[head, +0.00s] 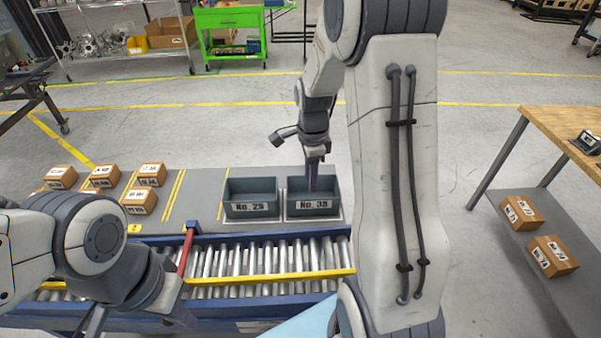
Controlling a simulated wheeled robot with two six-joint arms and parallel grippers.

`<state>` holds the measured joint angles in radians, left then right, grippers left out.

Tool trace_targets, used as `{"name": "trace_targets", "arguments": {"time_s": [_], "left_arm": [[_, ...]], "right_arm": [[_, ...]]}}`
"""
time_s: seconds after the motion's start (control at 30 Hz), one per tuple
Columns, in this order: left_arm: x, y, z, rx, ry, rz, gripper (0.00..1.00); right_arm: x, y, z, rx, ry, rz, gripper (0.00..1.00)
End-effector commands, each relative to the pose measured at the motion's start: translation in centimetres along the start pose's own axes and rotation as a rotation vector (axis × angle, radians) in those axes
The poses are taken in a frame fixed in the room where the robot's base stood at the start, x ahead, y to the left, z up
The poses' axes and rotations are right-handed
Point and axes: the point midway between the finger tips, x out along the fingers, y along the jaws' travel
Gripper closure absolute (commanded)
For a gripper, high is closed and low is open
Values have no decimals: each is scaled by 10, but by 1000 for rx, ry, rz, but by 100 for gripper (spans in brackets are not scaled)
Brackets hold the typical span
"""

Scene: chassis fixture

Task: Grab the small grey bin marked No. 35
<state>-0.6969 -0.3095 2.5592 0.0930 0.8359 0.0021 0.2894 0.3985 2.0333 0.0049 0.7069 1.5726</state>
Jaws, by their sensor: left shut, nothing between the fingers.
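The small grey bin marked No. 35 (331,207) stands at the right end of a grey strip behind the roller conveyor, its label facing me. My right gripper (312,183) points down at this bin, with its fingertips at or inside the opening. I cannot tell whether the fingers touch a wall or how far apart they are. My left gripper (95,318) is low at the left edge of the view, partly hidden by its own arm. It is shut and empty, well away from the bin.
A similar grey bin marked No. 29 (251,211) stands close on the left. Several cardboard boxes (140,201) sit further left. The roller conveyor (262,263) with yellow rails lies in front. A wooden-topped table (560,124) stands right, with boxes on its lower shelf.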

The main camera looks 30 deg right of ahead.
Motion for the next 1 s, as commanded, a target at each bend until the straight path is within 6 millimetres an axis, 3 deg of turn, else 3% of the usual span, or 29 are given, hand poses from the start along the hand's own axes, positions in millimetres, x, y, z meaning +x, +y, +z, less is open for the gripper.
{"name": "trace_targets", "arguments": {"time_s": [0.03, 0.17, 0.4, 0.63, 0.8, 1.0], "left_arm": [[-7, 0, 0, 0, -1, 0, 100], [-11, 1, 0, 0, -1, 0, 100], [-17, 1, 0, -1, -1, 0, 100], [-25, 2, -1, -1, -1, 0, 100], [-39, 3, -2, 1, -1, 0, 100], [-41, 3, -2, 2, -1, 0, 100]], "right_arm": [[-2, -4, -12, 72, 2, 5, 60], [11, -8, -24, 159, 4, 8, 60], [47, -8, -23, 160, 4, 7, 60], [63, -6, -20, 155, 4, 7, 60], [86, -3, -17, 154, 4, 9, 60], [105, -4, -17, 155, 2, 3, 60]]}}
